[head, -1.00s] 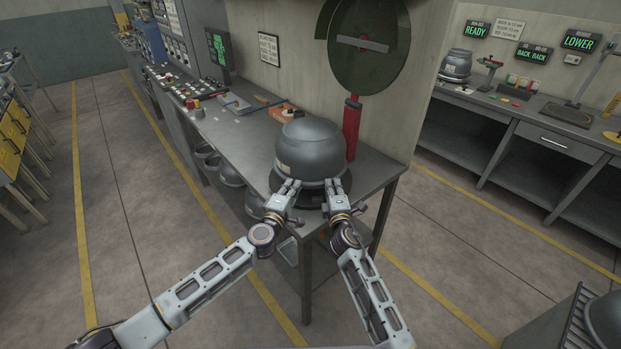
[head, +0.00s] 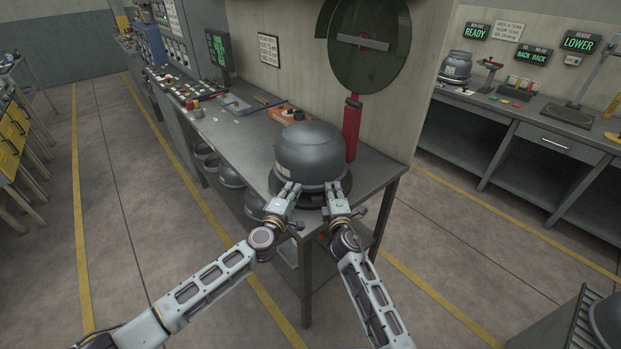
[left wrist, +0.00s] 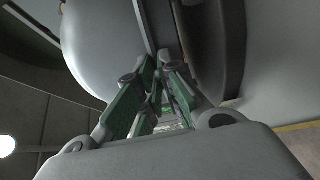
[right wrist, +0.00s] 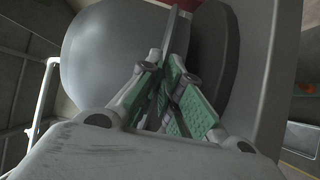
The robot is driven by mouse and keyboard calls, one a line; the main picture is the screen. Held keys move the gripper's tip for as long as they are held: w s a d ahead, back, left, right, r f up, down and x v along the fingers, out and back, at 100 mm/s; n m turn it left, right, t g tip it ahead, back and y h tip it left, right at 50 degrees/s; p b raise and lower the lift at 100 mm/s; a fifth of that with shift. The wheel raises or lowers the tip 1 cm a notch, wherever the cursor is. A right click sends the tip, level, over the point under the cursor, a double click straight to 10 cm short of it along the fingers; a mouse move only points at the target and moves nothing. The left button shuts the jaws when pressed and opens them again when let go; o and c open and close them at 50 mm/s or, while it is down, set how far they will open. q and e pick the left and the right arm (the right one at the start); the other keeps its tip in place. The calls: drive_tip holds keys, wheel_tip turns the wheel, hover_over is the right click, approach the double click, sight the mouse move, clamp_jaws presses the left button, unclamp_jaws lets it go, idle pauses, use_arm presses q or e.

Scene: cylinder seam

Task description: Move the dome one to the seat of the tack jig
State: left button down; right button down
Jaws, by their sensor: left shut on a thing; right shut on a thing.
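The grey steel dome (head: 311,150) is at the near end of the long bench, rounded side up and roughly level. Just below it is a dark round seat (head: 312,202), beside a red upright post (head: 352,130); these look like the tack jig. My left gripper (head: 291,187) is shut on the dome's rim at its near left. My right gripper (head: 337,188) is shut on the rim at its near right. Both wrist views show the fingers pinching the rim (left wrist: 150,22), with the dark seat (right wrist: 212,60) close beside it. I cannot tell whether dome and seat touch.
A large dark green disc (head: 369,45) hangs above the post. An orange block (head: 290,114) and small tools lie farther along the bench (head: 235,150). Another dome (head: 455,67) stands on the right-hand counter. The floor in front is clear.

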use_arm(q)
drive_tip(key=shift+f+b, duration=0.7)
drive_tip(key=shift+f, duration=0.15)
use_arm(e)
drive_tip(key=shift+f, duration=0.5)
use_arm(q)
drive_tip(key=c, duration=2.1)
unclamp_jaws()
drive_tip(key=shift+f, duration=0.15)
use_arm(e)
drive_tip(key=c, duration=2.1)
unclamp_jaws()
drive_tip(key=shift+f, duration=0.15)
use_arm(q)
drive_tip(key=o, duration=0.5)
use_arm(e)
drive_tip(key=o, duration=0.5)
use_arm(q)
drive_tip(key=shift+r, duration=0.2)
drive_tip(key=shift+s, duration=0.2)
drive_tip(key=v, duration=0.7)
drive_tip(key=shift+s+a, duration=0.2)
drive_tip(key=shift+s, duration=0.1)
use_arm(e)
drive_tip(key=shift+s, duration=0.15)
